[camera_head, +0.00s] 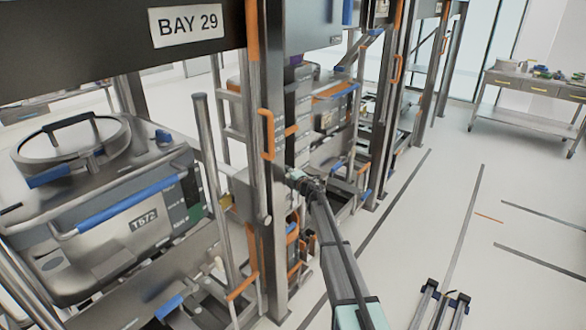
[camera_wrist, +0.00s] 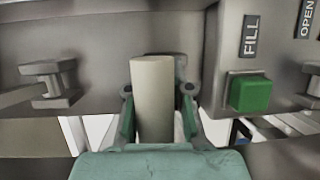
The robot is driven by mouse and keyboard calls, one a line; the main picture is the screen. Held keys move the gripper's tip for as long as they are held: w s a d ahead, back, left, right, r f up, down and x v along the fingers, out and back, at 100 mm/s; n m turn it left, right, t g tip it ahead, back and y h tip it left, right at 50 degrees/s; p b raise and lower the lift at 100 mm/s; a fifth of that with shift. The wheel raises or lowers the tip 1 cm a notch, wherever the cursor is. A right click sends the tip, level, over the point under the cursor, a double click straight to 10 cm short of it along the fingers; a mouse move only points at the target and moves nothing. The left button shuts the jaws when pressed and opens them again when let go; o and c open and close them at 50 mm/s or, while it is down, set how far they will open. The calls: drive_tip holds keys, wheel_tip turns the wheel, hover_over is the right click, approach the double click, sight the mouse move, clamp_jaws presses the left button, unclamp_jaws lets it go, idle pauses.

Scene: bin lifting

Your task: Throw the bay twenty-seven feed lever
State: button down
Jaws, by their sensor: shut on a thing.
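A pale grey cylindrical lever handle (camera_wrist: 153,82) stands upright in the middle of the wrist view, in front of a grey metal panel. My gripper (camera_wrist: 158,108) has one green finger on each side of the handle and is shut on it. In the head view my arm reaches forward, and my gripper (camera_head: 298,178) is at the side of the bay beyond the BAY 29 post. The handle is too small and hidden to make out there. No bay 27 sign is readable.
A green button (camera_wrist: 249,93) under a FILL label (camera_wrist: 251,36) is right of the handle; a metal latch (camera_wrist: 50,83) is left. In the head view, a bin marked T572 (camera_head: 145,218) sits in the near bay under the BAY 29 sign (camera_head: 187,24). The aisle floor (camera_head: 400,225) is mostly clear.

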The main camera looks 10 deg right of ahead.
drive_tip(key=shift+w+a+r+p, duration=0.1)
drive_tip(key=shift+w+r+p, duration=0.15)
drive_tip(key=shift+r, duration=0.4)
drive_tip(key=shift+w+a+r+p, duration=0.1)
drive_tip(key=shift+r+p, duration=0.25)
drive_tip(key=shift+r, duration=0.25)
drive_tip(key=shift+a, duration=0.25)
drive_tip(key=c, duration=1.1)
unclamp_jaws()
drive_tip(key=shift+c, duration=0.2)
drive_tip(key=shift+o, duration=0.3)
drive_tip(key=shift+s+a+r, duration=0.1)
drive_tip(key=shift+s, duration=0.05)
drive_tip(key=shift+s+f, duration=0.1)
drive_tip(key=shift+f, duration=0.15)
